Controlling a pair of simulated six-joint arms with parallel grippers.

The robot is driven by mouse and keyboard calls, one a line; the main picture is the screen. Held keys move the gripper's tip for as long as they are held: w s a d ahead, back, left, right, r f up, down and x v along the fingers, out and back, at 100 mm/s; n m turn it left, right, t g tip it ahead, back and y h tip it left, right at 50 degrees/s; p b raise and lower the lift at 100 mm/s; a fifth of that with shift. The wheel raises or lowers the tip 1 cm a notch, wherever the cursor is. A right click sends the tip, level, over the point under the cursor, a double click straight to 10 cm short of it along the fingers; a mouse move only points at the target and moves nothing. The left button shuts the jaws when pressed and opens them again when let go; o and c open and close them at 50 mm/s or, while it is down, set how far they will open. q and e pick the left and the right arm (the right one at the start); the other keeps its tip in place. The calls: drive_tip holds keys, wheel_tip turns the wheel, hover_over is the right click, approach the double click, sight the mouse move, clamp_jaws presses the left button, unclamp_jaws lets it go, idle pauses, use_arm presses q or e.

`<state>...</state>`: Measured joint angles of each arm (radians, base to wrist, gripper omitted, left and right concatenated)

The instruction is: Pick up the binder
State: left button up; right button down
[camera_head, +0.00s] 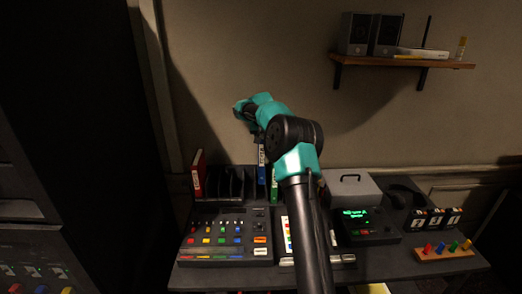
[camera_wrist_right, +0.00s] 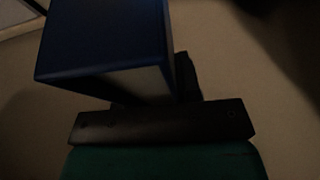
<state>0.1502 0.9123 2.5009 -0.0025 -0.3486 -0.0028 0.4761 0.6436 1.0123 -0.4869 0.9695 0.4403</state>
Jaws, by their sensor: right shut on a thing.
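In the right wrist view the blue binder (camera_wrist_right: 105,45) fills the upper left, against the dark gripper bar (camera_wrist_right: 165,122). The fingertips are mostly hidden there. I cannot tell whether the binder's foot is clear of the rack. A red binder (camera_head: 198,174) stands at the rack's left end. My left gripper is not in view.
The black rack (camera_head: 228,185) has empty slots between the binders. In front are a mixing panel (camera_head: 225,240), a grey case (camera_head: 352,188), a device with a green screen (camera_head: 362,222) and a wooden peg block (camera_head: 445,254). A shelf (camera_head: 400,60) hangs above right.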

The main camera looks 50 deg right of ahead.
wheel_tip(320, 180, up, 7)
drive_tip(key=shift+f, duration=0.2)
drive_tip(key=shift+w+f, duration=0.1)
idle(0.5)
